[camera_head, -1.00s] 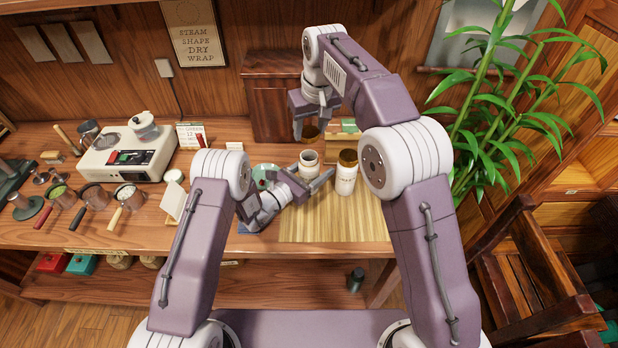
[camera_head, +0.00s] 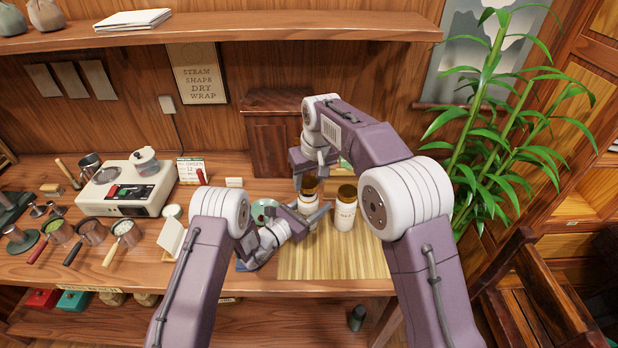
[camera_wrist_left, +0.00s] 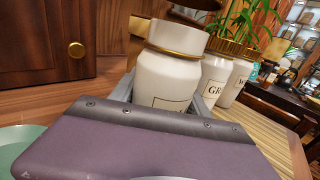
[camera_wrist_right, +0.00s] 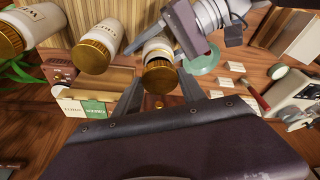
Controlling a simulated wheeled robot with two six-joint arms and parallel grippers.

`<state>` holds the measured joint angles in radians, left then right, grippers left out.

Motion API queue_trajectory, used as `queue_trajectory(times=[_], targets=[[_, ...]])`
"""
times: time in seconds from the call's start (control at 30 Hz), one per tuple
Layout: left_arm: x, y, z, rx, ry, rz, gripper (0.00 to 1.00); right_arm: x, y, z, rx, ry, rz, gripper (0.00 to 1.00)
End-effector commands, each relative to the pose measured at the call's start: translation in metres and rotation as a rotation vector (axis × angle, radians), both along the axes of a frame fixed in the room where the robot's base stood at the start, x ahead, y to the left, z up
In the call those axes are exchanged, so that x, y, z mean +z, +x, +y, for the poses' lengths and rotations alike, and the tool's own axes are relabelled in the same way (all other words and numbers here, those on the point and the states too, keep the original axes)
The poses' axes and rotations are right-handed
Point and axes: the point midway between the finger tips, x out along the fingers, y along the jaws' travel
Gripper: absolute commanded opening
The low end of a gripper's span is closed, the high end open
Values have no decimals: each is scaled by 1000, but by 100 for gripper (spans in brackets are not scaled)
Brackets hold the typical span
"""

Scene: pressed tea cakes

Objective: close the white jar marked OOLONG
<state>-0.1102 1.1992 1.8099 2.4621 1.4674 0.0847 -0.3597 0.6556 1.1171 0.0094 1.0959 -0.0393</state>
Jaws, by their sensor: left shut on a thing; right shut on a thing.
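A white jar (camera_head: 308,205) stands upright on the bamboo mat (camera_head: 350,262). My left gripper (camera_head: 314,213) is shut around its body. In the left wrist view the jar (camera_wrist_left: 165,82) has a gold band and a bare white neck; its label is mostly hidden and unreadable. My right gripper (camera_head: 304,182) is shut on a gold-brown lid (camera_head: 309,187) and holds it just above the jar's mouth. In the right wrist view the lid (camera_wrist_right: 160,78) lies nearly in line with the jar, whose white neck still shows. I cannot tell whether they touch.
A second white jar (camera_head: 345,212), lidded, stands close to the right. The left wrist view shows a jar marked GR (camera_wrist_left: 214,82) and another lidded jar (camera_wrist_left: 238,82) beyond. A green saucer (camera_head: 264,209) lies left of the held jar. A wooden cabinet (camera_head: 272,145) stands behind.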

Motion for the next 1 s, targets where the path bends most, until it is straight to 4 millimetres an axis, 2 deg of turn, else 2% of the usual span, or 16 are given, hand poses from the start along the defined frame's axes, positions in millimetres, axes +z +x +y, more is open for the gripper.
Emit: queue_trajectory(times=[0.3,0.63,1.0], targets=[[0,0,0,0,0,0,0,-1,0,0,0,0,1,12],[0,0,0,0,0,0,0,-17,0,0,2,0,0,12],[0,0,0,0,0,0,0,-17,0,0,2,0,0,12]])
